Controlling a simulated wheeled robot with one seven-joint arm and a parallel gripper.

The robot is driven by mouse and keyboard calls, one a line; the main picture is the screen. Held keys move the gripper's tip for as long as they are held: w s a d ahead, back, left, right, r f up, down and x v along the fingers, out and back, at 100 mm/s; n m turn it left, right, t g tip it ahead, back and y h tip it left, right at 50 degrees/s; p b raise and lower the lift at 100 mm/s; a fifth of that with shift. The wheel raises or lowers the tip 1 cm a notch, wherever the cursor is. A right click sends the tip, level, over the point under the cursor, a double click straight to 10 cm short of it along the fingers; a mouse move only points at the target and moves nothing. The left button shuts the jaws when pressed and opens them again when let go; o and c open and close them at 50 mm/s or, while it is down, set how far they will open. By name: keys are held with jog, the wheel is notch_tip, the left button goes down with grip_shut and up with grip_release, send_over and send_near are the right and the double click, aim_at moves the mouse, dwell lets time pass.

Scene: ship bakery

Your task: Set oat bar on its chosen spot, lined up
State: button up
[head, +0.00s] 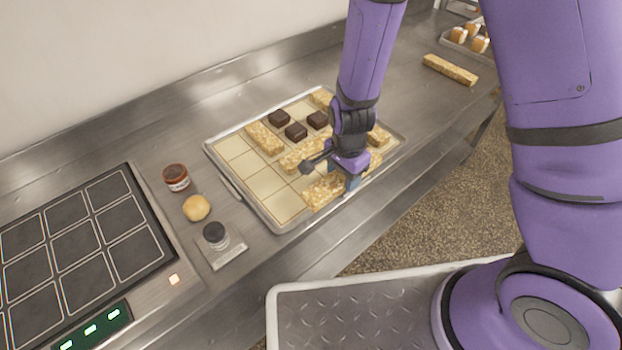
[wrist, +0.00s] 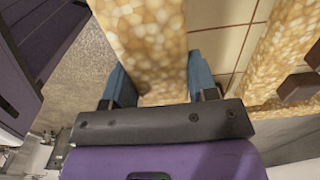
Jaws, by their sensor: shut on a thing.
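My gripper (head: 338,178) is shut on an oat bar (head: 322,192), low over the front edge of the gridded tray (head: 238,178). In the wrist view the blue fingers of my gripper (wrist: 160,84) stand on either side of the held oat bar (wrist: 145,38). The bar runs roughly along the tray's front edge; I cannot tell whether it touches the tray. Other oat bars lie on the tray, one at the back left (head: 264,138), one in the middle (head: 304,154), partly hidden by my gripper. Pale cells at the tray's left are bare.
Several dark brown squares (head: 296,131) sit on the tray. A loose oat bar (head: 450,70) lies on the counter at the back right. Left of the tray are a jar (head: 176,177), a round bun (head: 196,208), a dark-topped container (head: 214,235) and a black gridded panel (head: 68,250).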

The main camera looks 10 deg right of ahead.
send_over(312, 179)
jog(key=s, duration=0.2)
jog(key=shift+s+a+f, duration=0.1)
jog(key=shift+s+f, duration=0.05)
jog(key=shift+f, duration=0.2)
jog(key=shift+a+f, duration=0.1)
jog(key=shift+f, duration=1.65)
jog(key=shift+f, duration=0.15)
jog(key=o, duration=1)
